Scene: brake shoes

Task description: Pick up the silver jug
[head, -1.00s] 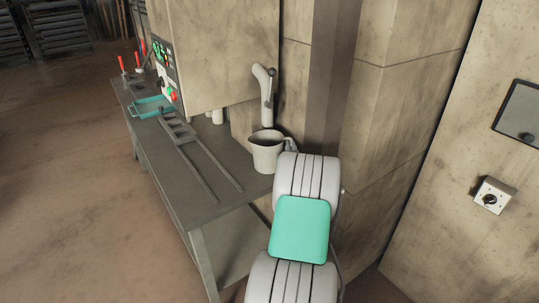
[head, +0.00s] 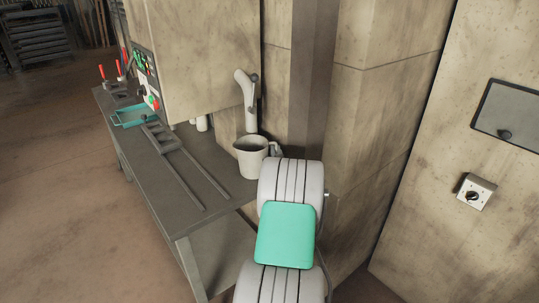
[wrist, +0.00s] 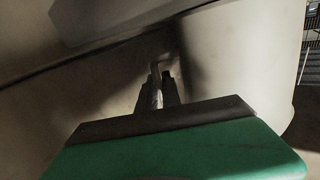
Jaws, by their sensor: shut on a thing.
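The silver jug (head: 250,161) stands upright at the right end of the dark workbench, close to the wall; I cannot tell whether its base touches the bench top. In the wrist view the jug's pale curved side (wrist: 245,65) fills the right. My gripper (wrist: 161,76) is shut on the jug's handle, with the dark fingers on either side of it. In the head view my white and green arm hides most of the gripper, and only a small part shows at the jug's right side.
The workbench (head: 222,178) also holds long dark tongs (head: 180,165), a teal tray (head: 130,117) and red-handled tools (head: 103,72). A wall and dark post are close on the right. Open floor lies left.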

